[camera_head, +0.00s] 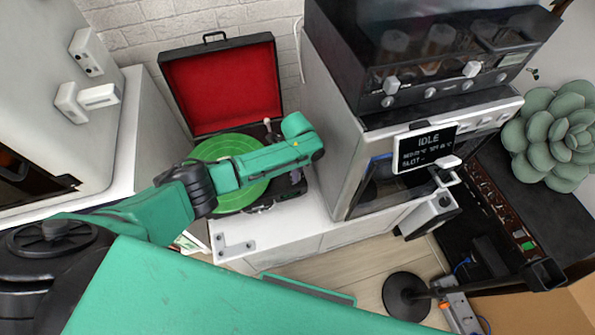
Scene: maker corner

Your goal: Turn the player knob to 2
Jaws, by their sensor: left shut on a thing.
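The record player is an open black case (162,70) with a red-lined lid (220,85). A green record (225,143) lies on its platter. My left arm reaches across the record from the left, and its wrist bends down at the player's right side. My left gripper (296,178) is low over the player's right front corner, mostly hidden behind my own arm. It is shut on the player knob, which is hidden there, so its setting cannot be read. My right gripper is not in view.
The player stands on a white cabinet (310,222) against a brick wall. Right of it is a tall machine (330,115) with a screen (425,148) reading IDLE. A succulent (552,135) sits far right. A black round stand base (407,296) is on the floor.

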